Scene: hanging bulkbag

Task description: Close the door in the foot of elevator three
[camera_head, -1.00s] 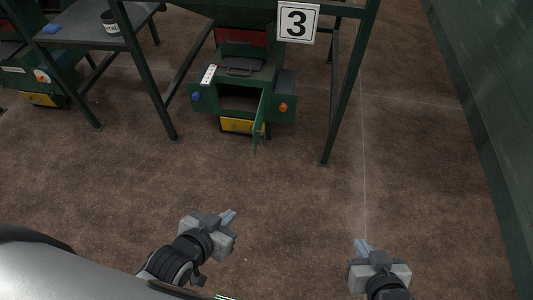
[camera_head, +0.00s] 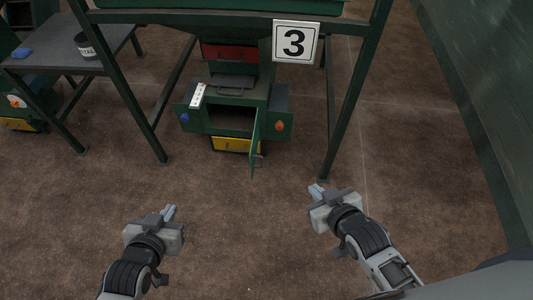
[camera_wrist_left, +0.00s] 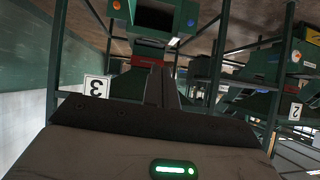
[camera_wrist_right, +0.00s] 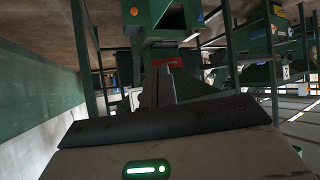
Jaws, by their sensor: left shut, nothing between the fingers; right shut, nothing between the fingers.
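The foot of elevator three (camera_head: 236,105) is a green housing behind the sign with a 3 (camera_head: 296,42). Its door (camera_head: 255,143) is a green panel, swung open toward me and seen nearly edge-on at the right of the dark opening (camera_head: 231,120). The opening also shows in the left wrist view (camera_wrist_left: 157,18), upside down. My left gripper (camera_head: 170,212) is shut and empty, in front of the housing and to its left. My right gripper (camera_head: 316,190) is shut and empty, nearer the door, to its right and apart from it.
Green frame legs stand on both sides of the housing, the right leg (camera_head: 352,105) close beyond my right gripper. A yellow drawer (camera_head: 232,144) sits below the opening. A grey table (camera_head: 65,52) with a cup (camera_head: 88,46) stands at left. The floor (camera_head: 235,225) before me is clear.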

